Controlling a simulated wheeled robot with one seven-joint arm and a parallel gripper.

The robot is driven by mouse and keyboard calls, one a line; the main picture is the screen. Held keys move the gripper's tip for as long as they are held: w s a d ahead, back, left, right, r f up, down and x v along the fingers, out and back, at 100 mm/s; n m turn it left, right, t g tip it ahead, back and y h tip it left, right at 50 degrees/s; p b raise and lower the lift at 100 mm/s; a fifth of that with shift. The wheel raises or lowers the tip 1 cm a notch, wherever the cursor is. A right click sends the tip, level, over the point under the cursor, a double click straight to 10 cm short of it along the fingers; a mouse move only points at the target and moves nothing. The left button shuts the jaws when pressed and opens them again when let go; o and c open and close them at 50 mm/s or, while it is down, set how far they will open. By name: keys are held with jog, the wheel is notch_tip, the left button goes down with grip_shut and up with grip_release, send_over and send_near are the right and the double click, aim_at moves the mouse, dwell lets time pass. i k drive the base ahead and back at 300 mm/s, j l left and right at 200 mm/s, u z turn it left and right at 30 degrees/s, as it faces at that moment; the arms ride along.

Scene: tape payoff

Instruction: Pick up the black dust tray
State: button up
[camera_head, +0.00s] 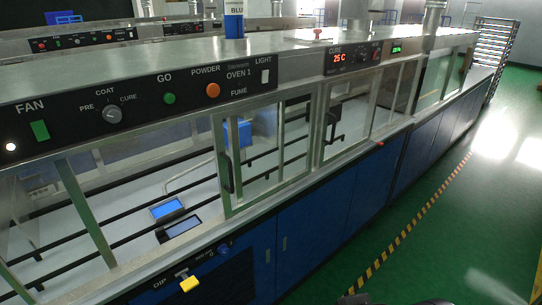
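I cannot surely make out a black dust tray. The closest match is a small dark-rimmed rectangular tray (180,229) with a grey-blue inner face, inside the left section of the bench enclosure, near its front edge. A similar dark-rimmed piece with a bright blue face (167,208) lies just behind it. Both are seen past the front frame of the enclosure. My gripper is not seen. Dark shapes at the bottom edge, right of centre, are cut off, and I cannot tell what they are.
The long bench has a control panel (140,108), a closed-looking framed door (228,172) with a black handle, and blue lower cabinets (310,225). A yellow knob (189,284) sticks out in front. Green floor (470,235) with a striped line (410,231) lies open at right.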

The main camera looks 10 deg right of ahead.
aim_at(163, 235)
jog(key=z, duration=2.8)
jog(key=u, duration=3.65)
jog(key=i+j, duration=0.5)
jog(key=j, duration=0.2)
